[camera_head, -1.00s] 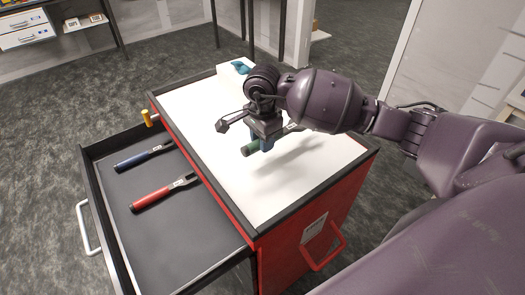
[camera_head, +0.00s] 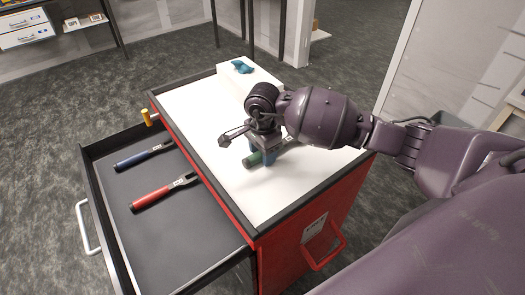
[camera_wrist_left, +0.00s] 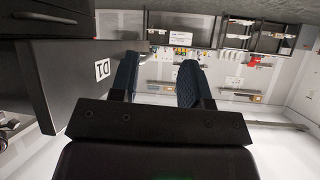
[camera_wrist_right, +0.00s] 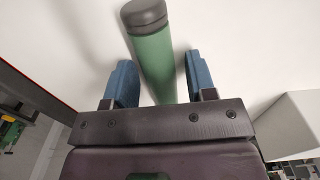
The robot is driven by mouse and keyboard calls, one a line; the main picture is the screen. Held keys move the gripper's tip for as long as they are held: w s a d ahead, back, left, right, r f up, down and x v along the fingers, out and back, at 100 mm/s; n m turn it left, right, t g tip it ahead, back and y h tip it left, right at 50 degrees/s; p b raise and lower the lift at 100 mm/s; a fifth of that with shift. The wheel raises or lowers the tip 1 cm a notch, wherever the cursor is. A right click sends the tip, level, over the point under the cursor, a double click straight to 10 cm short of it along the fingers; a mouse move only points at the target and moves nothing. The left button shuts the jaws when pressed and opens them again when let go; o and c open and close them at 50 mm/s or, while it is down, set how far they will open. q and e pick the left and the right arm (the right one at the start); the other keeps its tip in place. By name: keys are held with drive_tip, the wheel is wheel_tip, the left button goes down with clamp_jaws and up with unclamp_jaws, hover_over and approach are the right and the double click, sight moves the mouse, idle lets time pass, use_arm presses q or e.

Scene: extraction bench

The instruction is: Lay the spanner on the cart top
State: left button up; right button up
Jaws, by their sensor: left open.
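The spanner's green handle with a dark end cap (camera_head: 253,160) shows on the white cart top (camera_head: 205,130), under my right gripper. In the right wrist view the green handle (camera_wrist_right: 155,62) lies between the two blue fingers of my right gripper (camera_wrist_right: 165,85), with a slim gap on each side, so the gripper looks open around it. The handle appears to rest on the white surface.
An open drawer (camera_head: 165,250) juts out at the cart's left, holding a blue-handled tool (camera_head: 135,160) and a red-handled tool (camera_head: 152,198). A white box (camera_head: 232,84) with a teal item (camera_head: 243,67) stands at the cart's far end. The cart top's near part is clear.

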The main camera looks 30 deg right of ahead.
drive_tip(key=shift+o, duration=0.3)
drive_tip(key=shift+r, duration=0.1)
drive_tip(key=shift+r, duration=0.25)
wheel_tip(320, 180, up, 12)
drive_tip(key=shift+f, duration=0.15)
idle(0.4)
